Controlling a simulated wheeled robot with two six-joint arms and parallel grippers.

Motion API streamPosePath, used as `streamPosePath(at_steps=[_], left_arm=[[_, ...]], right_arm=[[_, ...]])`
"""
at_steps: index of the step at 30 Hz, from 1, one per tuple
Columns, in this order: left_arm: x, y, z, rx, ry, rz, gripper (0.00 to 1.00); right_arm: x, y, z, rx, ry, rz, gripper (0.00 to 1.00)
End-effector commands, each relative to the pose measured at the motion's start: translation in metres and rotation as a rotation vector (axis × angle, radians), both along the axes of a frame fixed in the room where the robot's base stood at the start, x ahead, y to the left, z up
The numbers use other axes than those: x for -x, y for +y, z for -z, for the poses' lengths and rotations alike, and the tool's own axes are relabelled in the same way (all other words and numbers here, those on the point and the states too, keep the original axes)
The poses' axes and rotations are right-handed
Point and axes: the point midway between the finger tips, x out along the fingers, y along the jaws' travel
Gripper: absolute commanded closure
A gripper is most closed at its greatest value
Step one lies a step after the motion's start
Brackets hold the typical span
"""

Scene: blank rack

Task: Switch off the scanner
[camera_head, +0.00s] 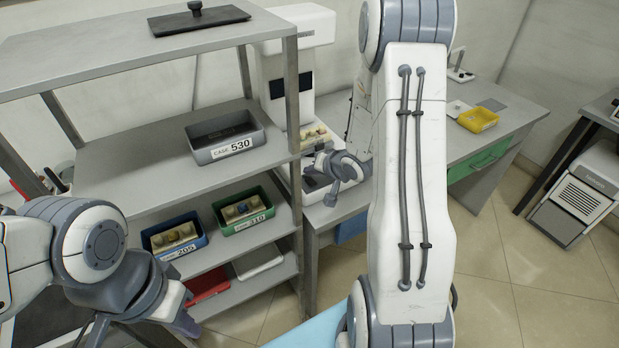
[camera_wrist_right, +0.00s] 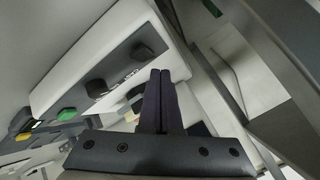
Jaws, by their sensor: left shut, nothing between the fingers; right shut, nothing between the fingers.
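The scanner, as I take it, is the tall white machine (camera_head: 300,70) on the table behind the rack, partly hidden by the rack post and my right arm. My right gripper (camera_head: 322,168) is in front of its lower part. In the right wrist view, my right gripper (camera_wrist_right: 162,76) is shut and empty. Its tips are over a white housing (camera_wrist_right: 70,68) with a grey panel carrying dark knobs (camera_wrist_right: 146,52). A green piece (camera_wrist_right: 66,114) shows at the left. I cannot tell whether the tips touch anything. My left gripper (camera_head: 186,324) is low at the left, shut, its tips barely visible.
A grey rack (camera_head: 110,110) fills the left, holding case 530 (camera_head: 204,146), blue case 205 (camera_head: 190,248) and green case 310 (camera_head: 262,218).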

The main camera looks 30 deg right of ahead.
Motion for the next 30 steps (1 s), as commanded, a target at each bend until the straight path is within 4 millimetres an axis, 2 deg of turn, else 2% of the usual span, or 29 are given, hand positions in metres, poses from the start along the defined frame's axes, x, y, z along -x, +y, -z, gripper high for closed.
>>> streamPosePath(at_steps=[15, 30], left_arm=[[0.0, 0.0, -0.052, 0.0, 0.0, 0.0, 1.0], [0.0, 0.0, -0.052, 0.0, 0.0, 0.0, 1.0]], right_arm=[[0.002, 0.0, -0.048, 0.0, 0.001, -0.001, 1.0], [0.002, 0.0, -0.049, 0.0, 0.0, 0.0, 1.0]])
